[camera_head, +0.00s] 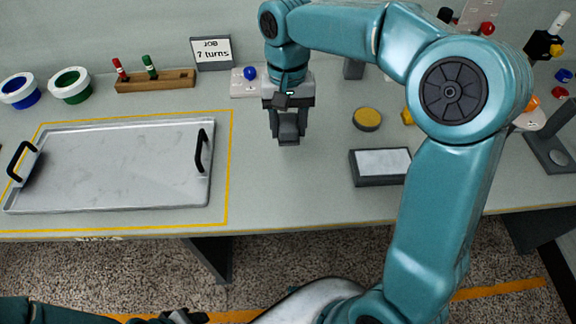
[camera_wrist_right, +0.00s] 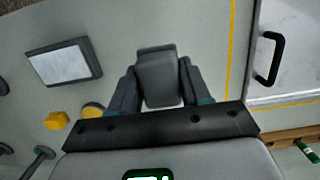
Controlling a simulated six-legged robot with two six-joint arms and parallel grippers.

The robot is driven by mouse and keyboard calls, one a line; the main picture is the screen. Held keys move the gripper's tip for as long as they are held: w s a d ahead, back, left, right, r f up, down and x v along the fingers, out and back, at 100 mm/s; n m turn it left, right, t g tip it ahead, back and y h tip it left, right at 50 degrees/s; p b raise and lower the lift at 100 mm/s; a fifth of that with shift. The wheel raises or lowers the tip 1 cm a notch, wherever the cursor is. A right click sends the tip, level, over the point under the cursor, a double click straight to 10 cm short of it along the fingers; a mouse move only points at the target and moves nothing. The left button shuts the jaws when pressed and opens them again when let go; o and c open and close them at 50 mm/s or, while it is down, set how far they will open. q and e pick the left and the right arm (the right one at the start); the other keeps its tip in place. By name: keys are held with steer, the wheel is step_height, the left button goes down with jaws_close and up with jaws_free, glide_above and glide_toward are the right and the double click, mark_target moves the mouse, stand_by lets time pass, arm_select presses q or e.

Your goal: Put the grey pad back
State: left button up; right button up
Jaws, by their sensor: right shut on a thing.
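The grey pad (camera_head: 289,138) is a small dark grey block. My right gripper (camera_head: 288,127) points down over the middle of the table and is shut on it. In the right wrist view the pad (camera_wrist_right: 158,78) sits between the two fingers. I cannot tell whether its underside touches the table. Part of my left gripper (camera_head: 183,317) shows at the bottom edge of the head view; its fingers are not clear.
A metal tray (camera_head: 110,200) with black handles lies inside a yellow outline at left. A dark-framed box with a white top (camera_head: 380,165) and a yellow disc (camera_head: 367,118) are at right. A job sign (camera_head: 211,53) and wooden rack (camera_head: 155,82) stand behind.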

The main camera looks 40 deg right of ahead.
glide_above(289, 178)
steer(key=f, duration=1)
steer(key=shift+w+d+f+b, duration=0.15)
steer(key=shift+w+b, duration=0.15)
steer(key=shift+w+f, duration=0.1)
steer(key=shift+f, duration=0.25)
step_height(289, 178, down, 4)
steer(key=shift+r, duration=0.25)
steer(key=shift+f, duration=0.3)
steer(key=shift+r, duration=0.1)
steer(key=shift+f, duration=0.2)
steer(key=o, duration=1.1)
